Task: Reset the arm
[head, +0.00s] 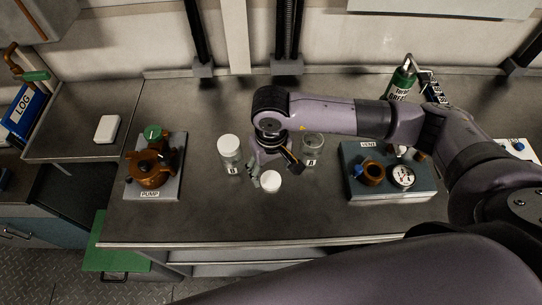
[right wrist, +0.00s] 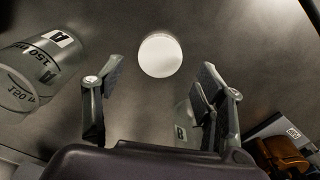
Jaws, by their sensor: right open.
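My right gripper (head: 274,172) is open and points down over the middle of the steel bench. A round white lid (head: 271,182) shows near its fingertips; in the right wrist view the lid (right wrist: 160,55) lies ahead of the gap between the two spread fingers (right wrist: 160,82), with nothing held. A white-topped jar marked B (head: 229,153) stands to the left of the gripper. A clear beaker marked A (head: 312,148) stands to the right; it also shows in the right wrist view (right wrist: 40,75). My left gripper is not in view.
The pump unit (head: 150,172) with a green knob stands at the bench's left. A blue-grey box with a gauge (head: 390,180) stands right, under my arm. A green bottle (head: 402,78) is behind. A white block (head: 107,129) lies on the left counter. The bench front is clear.

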